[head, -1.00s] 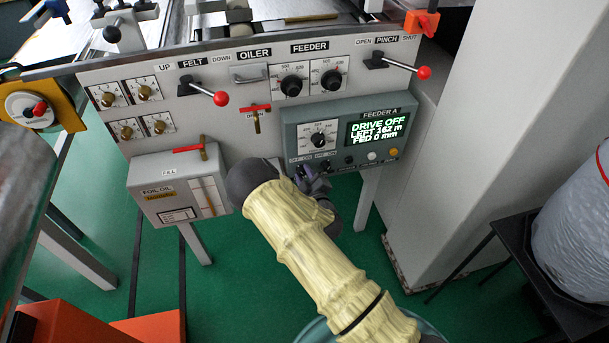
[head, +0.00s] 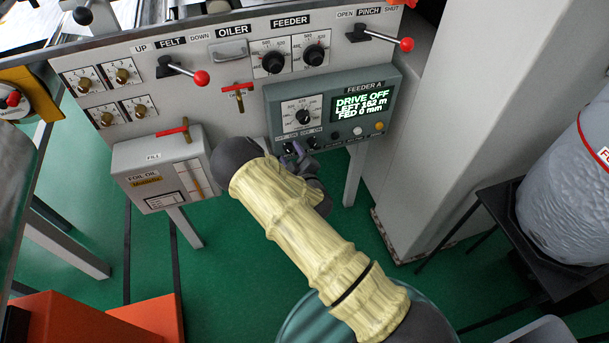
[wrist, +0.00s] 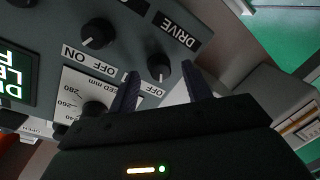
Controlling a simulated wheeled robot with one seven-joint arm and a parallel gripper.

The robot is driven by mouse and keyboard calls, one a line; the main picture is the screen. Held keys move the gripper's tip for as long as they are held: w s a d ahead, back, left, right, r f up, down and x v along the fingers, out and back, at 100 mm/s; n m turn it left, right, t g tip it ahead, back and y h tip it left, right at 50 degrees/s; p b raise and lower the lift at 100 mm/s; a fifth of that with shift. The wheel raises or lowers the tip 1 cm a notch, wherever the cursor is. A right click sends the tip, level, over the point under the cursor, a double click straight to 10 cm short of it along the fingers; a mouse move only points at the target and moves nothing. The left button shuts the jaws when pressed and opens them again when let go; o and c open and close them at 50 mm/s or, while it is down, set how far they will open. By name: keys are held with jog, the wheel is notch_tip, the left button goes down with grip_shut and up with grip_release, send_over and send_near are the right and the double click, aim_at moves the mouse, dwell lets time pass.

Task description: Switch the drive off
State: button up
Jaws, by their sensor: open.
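The grey FEEDER A control box (head: 388,95) has a lit display (head: 362,104) reading DRIVE OFF, LEFT 162 m, FED 0 mm. In the wrist view a small black knob (wrist: 159,70) sits beside the DRIVE label (wrist: 179,31), with an OFF mark near it. My gripper (wrist: 160,76) is open, one dark finger on each side of that knob in the picture. I see no clear contact, and the depth is hard to judge. In the head view my gripper (head: 300,158) is at the box's lower left edge, partly hidden by my arm.
A larger dial (head: 303,116), a white button (head: 357,131) and a yellow button (head: 379,126) are on the box. The foil oil tank (head: 160,170) stands to the left, a grey column to the right.

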jog(key=v, duration=1.6)
jog(key=shift+d+b, duration=0.2)
jog(key=shift+b, duration=0.1)
jog(key=shift+s, duration=0.15)
